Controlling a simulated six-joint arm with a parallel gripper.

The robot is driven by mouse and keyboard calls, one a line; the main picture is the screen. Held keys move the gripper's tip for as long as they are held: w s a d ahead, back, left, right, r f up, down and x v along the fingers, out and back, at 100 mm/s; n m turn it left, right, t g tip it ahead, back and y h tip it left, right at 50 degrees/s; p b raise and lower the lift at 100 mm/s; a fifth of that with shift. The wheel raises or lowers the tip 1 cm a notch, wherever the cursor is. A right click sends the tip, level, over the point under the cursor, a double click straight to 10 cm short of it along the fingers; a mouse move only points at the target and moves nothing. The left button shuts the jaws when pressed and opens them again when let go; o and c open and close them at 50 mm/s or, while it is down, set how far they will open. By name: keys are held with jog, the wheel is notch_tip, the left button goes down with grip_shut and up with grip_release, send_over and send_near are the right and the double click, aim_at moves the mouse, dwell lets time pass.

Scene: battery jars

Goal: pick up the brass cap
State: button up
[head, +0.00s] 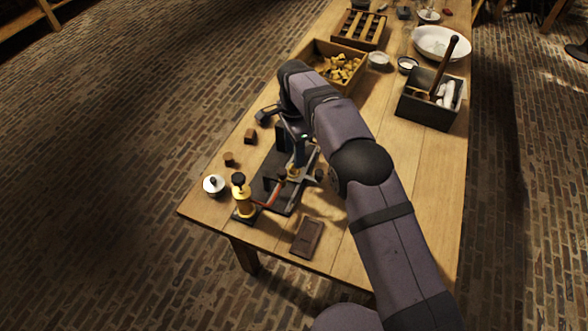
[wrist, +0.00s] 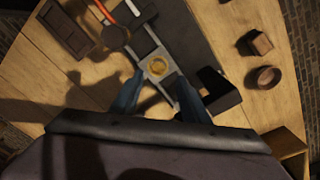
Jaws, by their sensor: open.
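The brass cap (wrist: 157,66) shows in the wrist view as a round golden piece on a pale square plate, on a grey strip over the dark base (wrist: 188,35). In the head view a small brass spot (head: 293,172) shows there, partly hidden by my gripper. My gripper (wrist: 157,88) is open and empty, with one blue-grey finger on each side of the space just below the cap in the wrist view. In the head view my gripper (head: 299,160) points down over the dark base. I cannot tell how high the fingertips are above the cap.
A black block (wrist: 218,90) stands close to the right finger. A brass device (head: 242,197) and a white lidded pot (head: 213,185) stand at the left. Small brown blocks (head: 250,135) lie nearby. A wooden tray (head: 362,84) of yellow pieces and a dark caddy (head: 424,113) stand farther back.

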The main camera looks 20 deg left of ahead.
aim_at(294, 170)
jog(key=shift+s+d+f+p, duration=0.1)
jog(key=shift+f+p, duration=0.45)
jog(key=shift+f, duration=0.75)
jog(key=shift+s+d+f+p, duration=0.1)
jog(key=shift+f+p, duration=0.45)
jog(key=shift+f, duration=0.75)
grip_shut()
